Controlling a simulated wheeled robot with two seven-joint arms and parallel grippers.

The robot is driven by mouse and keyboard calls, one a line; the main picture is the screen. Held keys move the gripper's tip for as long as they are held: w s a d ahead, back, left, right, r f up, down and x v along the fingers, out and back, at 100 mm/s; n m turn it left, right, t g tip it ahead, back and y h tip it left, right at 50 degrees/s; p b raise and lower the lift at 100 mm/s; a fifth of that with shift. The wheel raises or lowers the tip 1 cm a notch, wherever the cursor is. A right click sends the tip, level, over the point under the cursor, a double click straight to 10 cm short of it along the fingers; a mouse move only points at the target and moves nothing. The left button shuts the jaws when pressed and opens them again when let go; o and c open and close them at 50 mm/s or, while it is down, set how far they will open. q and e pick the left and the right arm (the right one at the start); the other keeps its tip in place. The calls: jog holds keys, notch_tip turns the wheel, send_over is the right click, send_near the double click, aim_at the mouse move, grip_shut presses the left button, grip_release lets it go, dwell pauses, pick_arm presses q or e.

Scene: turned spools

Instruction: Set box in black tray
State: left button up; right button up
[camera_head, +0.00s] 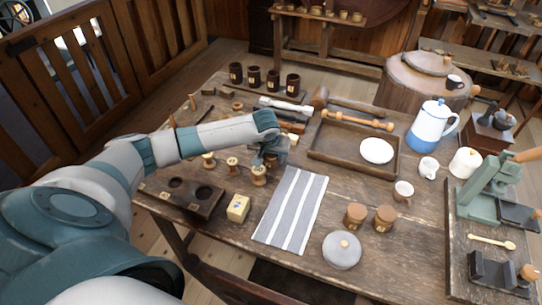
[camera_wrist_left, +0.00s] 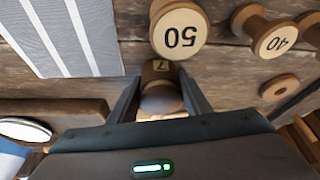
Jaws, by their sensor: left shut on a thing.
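My left gripper (camera_head: 272,158) is over the table beside the turned spools. It is shut on a small wooden piece with a rounded end and a label reading 7 (camera_wrist_left: 161,92), seen between the fingers in the left wrist view. A pale yellow box with a small label (camera_head: 238,208) stands on the table left of the striped cloth, apart from the gripper. My right gripper is not in view.
Spools marked 50 (camera_wrist_left: 179,34) and 40 (camera_wrist_left: 272,40) are close to the gripper. A striped cloth (camera_head: 291,210) lies mid-table. A brown tray (camera_head: 335,152) holds a white plate (camera_head: 376,151). A dark block with round holes (camera_head: 187,197) is at the left; jars and a grey lid (camera_head: 342,250) stand in front.

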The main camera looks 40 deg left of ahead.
pick_arm(q)
jog(key=o, duration=1.1)
jog(key=shift+f, duration=0.1)
jog(key=shift+c, duration=0.2)
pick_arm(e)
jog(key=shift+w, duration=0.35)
pick_arm(q)
jog(key=shift+s+r, duration=0.1)
jog(key=shift+r, duration=0.3)
jog(key=b+v, duration=0.1)
jog(key=v, duration=1)
jog(key=shift+r, duration=0.2)
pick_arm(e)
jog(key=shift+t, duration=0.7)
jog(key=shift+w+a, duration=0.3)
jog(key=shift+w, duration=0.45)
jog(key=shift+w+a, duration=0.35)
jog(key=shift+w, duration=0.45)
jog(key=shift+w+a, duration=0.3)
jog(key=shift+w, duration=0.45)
pick_arm(q)
jog(key=shift+o, duration=0.3)
jog(key=shift+s+d, duration=0.1)
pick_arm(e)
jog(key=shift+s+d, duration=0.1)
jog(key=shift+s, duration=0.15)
